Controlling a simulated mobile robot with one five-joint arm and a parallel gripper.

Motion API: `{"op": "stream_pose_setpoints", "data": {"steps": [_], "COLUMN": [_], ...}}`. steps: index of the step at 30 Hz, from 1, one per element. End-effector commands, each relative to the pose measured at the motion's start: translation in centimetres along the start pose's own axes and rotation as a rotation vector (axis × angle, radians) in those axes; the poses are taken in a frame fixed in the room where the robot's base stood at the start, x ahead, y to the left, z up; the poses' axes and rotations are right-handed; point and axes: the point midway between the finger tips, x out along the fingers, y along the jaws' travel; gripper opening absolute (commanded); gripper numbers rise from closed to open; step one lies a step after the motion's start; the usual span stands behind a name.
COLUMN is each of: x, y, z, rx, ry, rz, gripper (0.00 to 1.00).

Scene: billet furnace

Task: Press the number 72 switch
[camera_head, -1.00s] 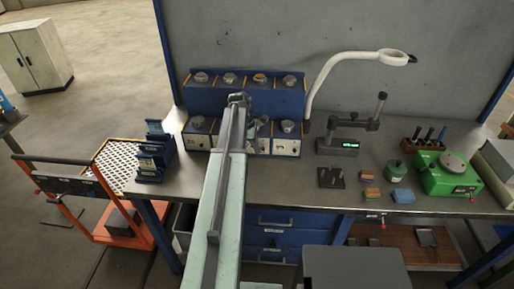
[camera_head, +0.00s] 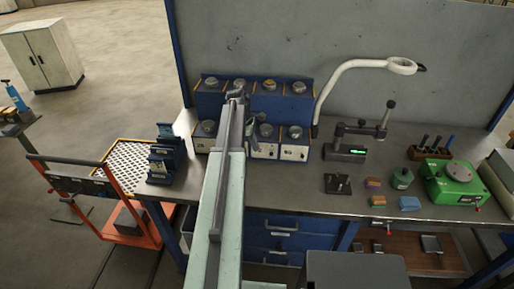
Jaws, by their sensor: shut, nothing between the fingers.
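A blue two-row switch panel (camera_head: 253,99) stands at the back of the workbench. Its upper row carries several round knobs, one with an orange top (camera_head: 270,85). The lower row has knobs over pale number plates (camera_head: 294,153), too small to read, so I cannot tell which switch is number 72. My arm reaches up from the bottom of the picture and hides part of the lower row. My gripper (camera_head: 236,96) is shut and empty, in front of the panel near its middle. I cannot tell whether it touches a knob.
On the bench (camera_head: 290,190) to the right stand a measuring stand (camera_head: 346,153), a white curved lamp (camera_head: 345,72), small coloured blocks (camera_head: 409,203) and a green device (camera_head: 455,180). A blue rack (camera_head: 165,155) stands left of my arm. An orange cart (camera_head: 110,215) is beside the bench.

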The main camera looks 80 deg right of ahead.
Motion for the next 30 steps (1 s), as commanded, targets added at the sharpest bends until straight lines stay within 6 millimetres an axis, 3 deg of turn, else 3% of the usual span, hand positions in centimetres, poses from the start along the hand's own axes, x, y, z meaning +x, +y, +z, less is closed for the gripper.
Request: {"op": "stream_pose_setpoints", "data": {"steps": [1, 6, 24, 26, 29, 30], "x": [-2.2, -4.2, -4.1, -4.5, -5.7, -6.4], "y": [0.6, 1.4, 1.2, 0.7, -1.4, -2.7], "z": [0.2, 0.0, -0.7, -2.5, -8.2, -11.2], "rx": [-0.002, -0.002, -0.005, -0.007, -0.012, -0.013], "ry": [0.0, 0.0, 0.002, 0.007, 0.028, 0.038], "rz": [0.0, 0.001, 0.002, 0.008, 0.024, 0.032], "gripper": [0.0, 0.0, 0.0, 0.0, 0.0, 0.0]}}
